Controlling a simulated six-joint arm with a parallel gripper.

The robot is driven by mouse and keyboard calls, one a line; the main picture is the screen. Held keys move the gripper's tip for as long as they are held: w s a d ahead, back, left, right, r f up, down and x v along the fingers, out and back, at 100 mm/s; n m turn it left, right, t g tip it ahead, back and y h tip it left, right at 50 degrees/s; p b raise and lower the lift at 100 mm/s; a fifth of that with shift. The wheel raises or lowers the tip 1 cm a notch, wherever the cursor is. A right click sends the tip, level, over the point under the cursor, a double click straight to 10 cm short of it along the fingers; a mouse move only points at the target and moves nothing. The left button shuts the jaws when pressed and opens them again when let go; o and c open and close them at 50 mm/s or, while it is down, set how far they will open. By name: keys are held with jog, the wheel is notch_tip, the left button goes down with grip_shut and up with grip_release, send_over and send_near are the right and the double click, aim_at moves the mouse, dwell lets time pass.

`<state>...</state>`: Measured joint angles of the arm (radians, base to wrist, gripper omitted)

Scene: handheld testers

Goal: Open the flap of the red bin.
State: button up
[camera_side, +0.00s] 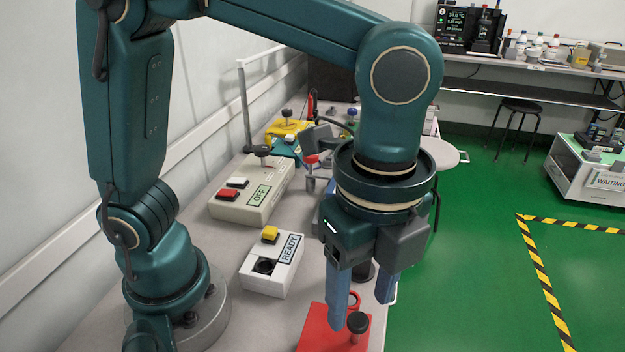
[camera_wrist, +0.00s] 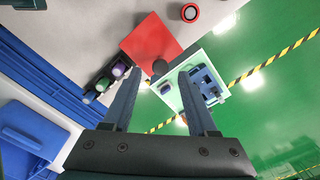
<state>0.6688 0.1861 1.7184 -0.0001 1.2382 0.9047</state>
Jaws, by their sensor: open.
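The red bin (camera_side: 318,338) is at the bottom of the side view, cut off by the frame edge; its red flat top also shows in the wrist view (camera_wrist: 150,40). A dark round knob (camera_side: 358,322) stands up from the red top on a short stem, and it shows in the wrist view (camera_wrist: 158,67). My gripper (camera_side: 361,312) is open and points down over the red bin. In the wrist view the knob appears between my two fingertips (camera_wrist: 160,74); I cannot tell whether either finger touches it. The red top appears flat; its hinge cannot be made out.
A white box labelled READY (camera_side: 268,285) and a beige box labelled OFF (camera_side: 250,205) stand left of my gripper. In the wrist view, several small coloured items (camera_wrist: 105,78) lie beside the red top, and a pale tray (camera_wrist: 186,108) appears beyond. Green floor is right.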

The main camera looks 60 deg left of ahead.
jog(key=shift+f, duration=1.3)
grip_shut()
dwell(0.5)
